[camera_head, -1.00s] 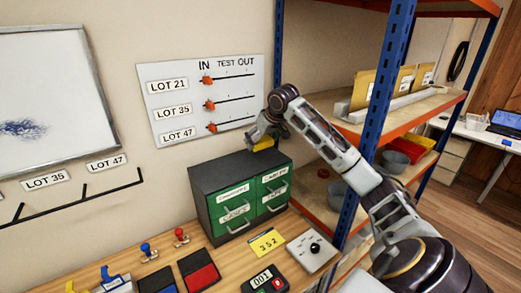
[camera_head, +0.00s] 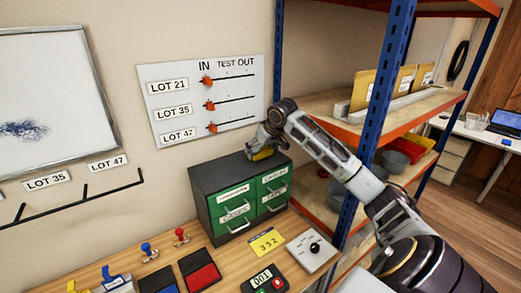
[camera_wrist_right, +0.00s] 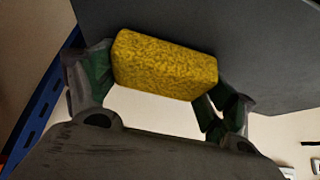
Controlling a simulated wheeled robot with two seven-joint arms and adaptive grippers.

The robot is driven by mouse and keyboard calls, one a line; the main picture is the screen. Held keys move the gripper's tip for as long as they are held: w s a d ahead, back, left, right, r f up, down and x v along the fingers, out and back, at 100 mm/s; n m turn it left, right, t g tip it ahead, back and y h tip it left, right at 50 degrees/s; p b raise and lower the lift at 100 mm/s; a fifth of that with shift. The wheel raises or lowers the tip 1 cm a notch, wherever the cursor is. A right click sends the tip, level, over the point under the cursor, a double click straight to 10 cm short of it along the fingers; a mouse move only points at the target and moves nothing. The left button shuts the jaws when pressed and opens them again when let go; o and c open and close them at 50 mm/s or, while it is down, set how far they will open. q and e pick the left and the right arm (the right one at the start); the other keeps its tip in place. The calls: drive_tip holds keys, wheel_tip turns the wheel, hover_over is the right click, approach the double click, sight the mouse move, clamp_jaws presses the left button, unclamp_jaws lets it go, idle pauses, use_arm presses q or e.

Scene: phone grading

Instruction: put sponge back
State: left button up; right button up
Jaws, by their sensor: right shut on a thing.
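The yellow sponge (camera_wrist_right: 165,65) is between the two fingers of my right gripper (camera_wrist_right: 155,85) in the right wrist view. In the head view the sponge (camera_head: 262,154) shows as a small yellow patch under my right gripper (camera_head: 260,150), just at the top of the dark cabinet (camera_head: 215,177) with green drawers. The right gripper is shut on the sponge. The dark grey cabinet top (camera_wrist_right: 250,40) lies close behind the sponge in the wrist view; I cannot tell whether they touch. My left gripper is not in view.
A whiteboard (camera_head: 50,95) with a blue scribble hangs at the left. A lot board (camera_head: 200,98) with red sliders is on the wall behind the cabinet. A shelf's blue post (camera_head: 388,80) stands close to my right arm. Stamps, pads and a small device (camera_head: 263,280) lie on the bench.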

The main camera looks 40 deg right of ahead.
drive_tip(key=shift+f, duration=0.15)
drive_tip(key=o, duration=0.8)
